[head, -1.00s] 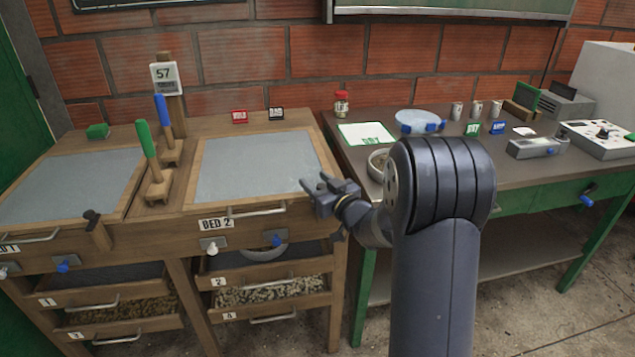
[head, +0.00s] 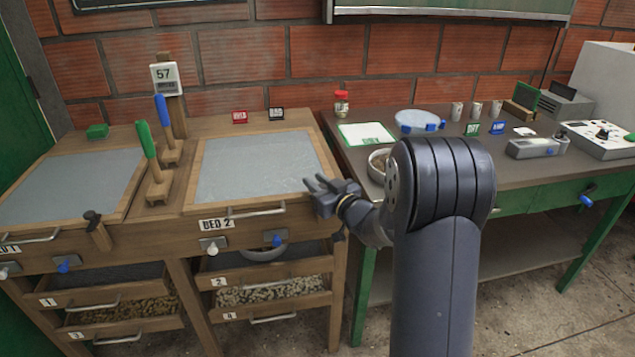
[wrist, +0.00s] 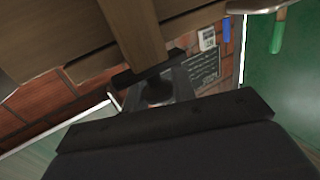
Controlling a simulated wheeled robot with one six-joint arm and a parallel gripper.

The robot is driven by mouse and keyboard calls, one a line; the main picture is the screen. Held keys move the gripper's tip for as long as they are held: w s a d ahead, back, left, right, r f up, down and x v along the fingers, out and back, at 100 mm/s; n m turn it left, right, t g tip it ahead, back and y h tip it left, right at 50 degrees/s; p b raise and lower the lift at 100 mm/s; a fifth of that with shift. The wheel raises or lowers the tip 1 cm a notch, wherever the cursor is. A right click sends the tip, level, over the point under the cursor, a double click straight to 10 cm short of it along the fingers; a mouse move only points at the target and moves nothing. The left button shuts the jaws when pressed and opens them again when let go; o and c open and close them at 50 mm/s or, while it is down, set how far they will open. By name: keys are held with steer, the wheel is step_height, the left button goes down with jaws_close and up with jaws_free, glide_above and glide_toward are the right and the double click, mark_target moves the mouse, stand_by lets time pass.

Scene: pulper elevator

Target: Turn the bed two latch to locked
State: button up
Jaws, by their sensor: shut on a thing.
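Bed two (head: 262,165) is a wooden frame with a grey top and a "BED 2" label (head: 216,224) on its front. My gripper (head: 314,185) is at its front right corner. In the wrist view, a wooden bar (wrist: 138,35), which looks like the bed two latch, runs down to the dark jaws (wrist: 160,92), and my gripper is shut on it. In the head view my gripper and wrist hide this latch, so its angle cannot be told. A similar latch (head: 100,234) with a dark knob is at bed one's front right.
Bed two's front has a metal handle (head: 257,211), a white knob (head: 211,249) and a blue knob (head: 277,240). Drawers (head: 272,293) are below. A dark-topped bench (head: 520,180) with green legs stands close on the right, beside my arm.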

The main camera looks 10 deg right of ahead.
steer(key=n+g+y+p, duration=0.1)
steer(key=y, duration=0.1)
steer(key=n+g+y+p, duration=0.1)
steer(key=n+y, duration=0.1)
steer(key=shift+s+a+r+g+p, duration=0.1)
steer(key=shift+r+g+p, duration=0.05)
steer(key=shift+g+p, duration=0.2)
steer(key=n+g+y, duration=0.2)
steer(key=g, duration=0.1)
steer(key=n+g+y+p, duration=0.1)
steer(key=n+g+y, duration=0.1)
steer(key=n+g, duration=0.1)
steer(key=s+n+g+y+p, duration=0.1)
steer(key=n+g+y, duration=0.1)
steer(key=g, duration=0.2)
steer(key=shift+a+f+n, duration=0.2)
steer(key=shift+a+n, duration=0.15)
steer(key=shift+n, duration=0.05)
steer(key=shift+s+n+g+y, duration=0.15)
steer(key=shift+n+g, duration=0.75)
steer(key=shift+g, duration=0.5)
steer(key=shift+s+n+g+y, duration=0.15)
steer(key=shift+n+g, duration=0.75)
steer(key=shift+g, duration=0.85)
steer(key=o, duration=1)
steer(key=shift+r, duration=0.1)
step_height(320, 180, up, 10)
steer(key=shift+f, duration=0.1)
